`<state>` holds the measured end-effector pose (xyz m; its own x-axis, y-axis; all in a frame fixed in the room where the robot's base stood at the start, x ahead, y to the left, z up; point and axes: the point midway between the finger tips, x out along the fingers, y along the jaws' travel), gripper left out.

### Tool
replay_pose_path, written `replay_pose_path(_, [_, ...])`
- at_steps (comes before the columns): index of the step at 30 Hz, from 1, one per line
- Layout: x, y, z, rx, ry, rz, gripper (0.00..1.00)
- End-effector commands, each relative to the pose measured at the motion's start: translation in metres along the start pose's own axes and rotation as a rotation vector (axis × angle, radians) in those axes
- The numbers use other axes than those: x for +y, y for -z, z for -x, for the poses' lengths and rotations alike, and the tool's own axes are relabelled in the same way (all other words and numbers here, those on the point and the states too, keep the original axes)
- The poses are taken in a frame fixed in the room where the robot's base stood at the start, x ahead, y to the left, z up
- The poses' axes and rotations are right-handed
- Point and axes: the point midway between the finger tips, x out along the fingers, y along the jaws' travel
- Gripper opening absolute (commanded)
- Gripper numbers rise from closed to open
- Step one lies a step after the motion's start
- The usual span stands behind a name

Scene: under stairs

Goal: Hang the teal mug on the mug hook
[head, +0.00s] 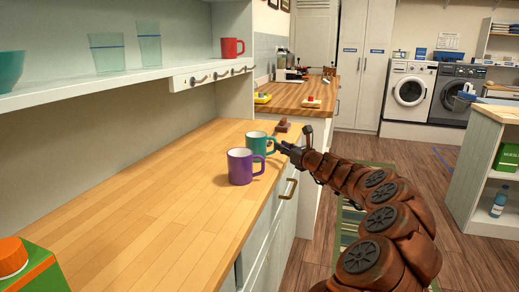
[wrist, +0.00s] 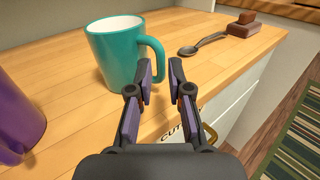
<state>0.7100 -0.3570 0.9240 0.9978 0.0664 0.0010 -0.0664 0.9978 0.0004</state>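The teal mug (head: 257,145) stands upright on the wooden counter, its handle facing my gripper. It also shows in the wrist view (wrist: 112,55), left of the fingers. My gripper (head: 284,148) is at the handle; in the wrist view its fingers (wrist: 161,75) are apart, with a gap between the tips. The left finger overlaps the handle in the picture; I cannot tell whether they touch. Several mug hooks sit on a white rail (head: 211,75) under the shelf, behind the counter and left of the mug; I see nothing hanging on them.
A purple mug (head: 240,167) stands close in front of the teal mug. A spoon (wrist: 203,43) and a brown block (wrist: 243,26) lie beyond it. The shelf (head: 120,82) holds glasses and a red mug (head: 232,47). A green carton (head: 32,270) stands at near left. Mid-counter is clear.

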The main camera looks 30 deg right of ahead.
Motion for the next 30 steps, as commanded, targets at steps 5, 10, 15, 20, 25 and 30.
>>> replay_pose_path(5, [0.0, 0.006, -0.017, 0.005, -0.002, 0.001, 0.18])
replay_pose_path(10, [-0.003, 0.004, -0.033, 0.001, 0.002, 0.002, 0.18])
replay_pose_path(15, [-0.003, 0.005, -0.044, 0.003, 0.001, 0.001, 0.18])
replay_pose_path(20, [-0.003, 0.004, -0.047, 0.002, 0.001, -0.001, 0.18])
replay_pose_path(25, [-0.003, 0.004, -0.047, 0.001, 0.002, -0.001, 0.18])
replay_pose_path(30, [-0.003, 0.004, -0.047, 0.001, 0.002, -0.001, 0.02])
